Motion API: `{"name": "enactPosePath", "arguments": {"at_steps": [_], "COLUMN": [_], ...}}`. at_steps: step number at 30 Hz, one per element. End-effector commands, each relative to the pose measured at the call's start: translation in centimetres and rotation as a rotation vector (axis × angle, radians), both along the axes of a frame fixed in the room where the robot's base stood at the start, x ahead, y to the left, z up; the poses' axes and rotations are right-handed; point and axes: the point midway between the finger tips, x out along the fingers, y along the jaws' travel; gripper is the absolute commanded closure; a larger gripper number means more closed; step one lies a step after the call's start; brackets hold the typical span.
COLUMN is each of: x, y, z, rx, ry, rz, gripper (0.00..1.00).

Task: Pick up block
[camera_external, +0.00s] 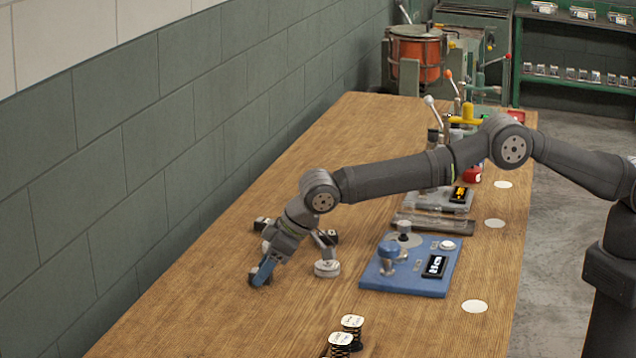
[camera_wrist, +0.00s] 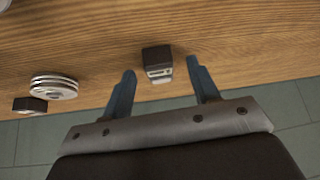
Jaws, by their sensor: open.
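A small dark block (camera_wrist: 157,55) with a light grey face lies on the wooden table in the wrist view. My gripper (camera_wrist: 161,72) is open, with one blue finger on each side of the block and a visible gap to each. The block sits at about the level of the fingertips, and the jaws are not closed on it. In the external view my gripper (camera_external: 262,270) points down at the table left of the blue panel. A dark block (camera_external: 259,279) shows at its fingertips, partly hidden by the blue finger.
A round metal disc stack (camera_wrist: 54,87) and another dark block (camera_wrist: 30,104) lie left in the wrist view. The blue control panel (camera_external: 410,275) stands right of my gripper. Labelled spools (camera_external: 341,340) stand near the front. A block wall runs along the left; the table's front left is clear.

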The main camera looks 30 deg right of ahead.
Motion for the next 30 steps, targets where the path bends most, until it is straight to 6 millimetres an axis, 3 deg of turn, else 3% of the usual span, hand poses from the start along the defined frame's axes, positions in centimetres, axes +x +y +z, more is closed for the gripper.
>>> {"name": "enactPosePath", "arguments": {"at_steps": [9, 15, 18, 30], "x": [0.10, 0.10, 0.11, 0.12], "y": [0.12, 0.12, 0.11, 0.15], "z": [-0.19, -0.19, -0.19, 0.79], "rx": [0.001, 0.000, 0.000, 0.002], "ry": [0.000, 0.000, 0.000, -0.001], "rz": [-0.001, -0.001, -0.001, -0.001], "gripper": [0.47, 0.86, 1.00, 1.00]}}
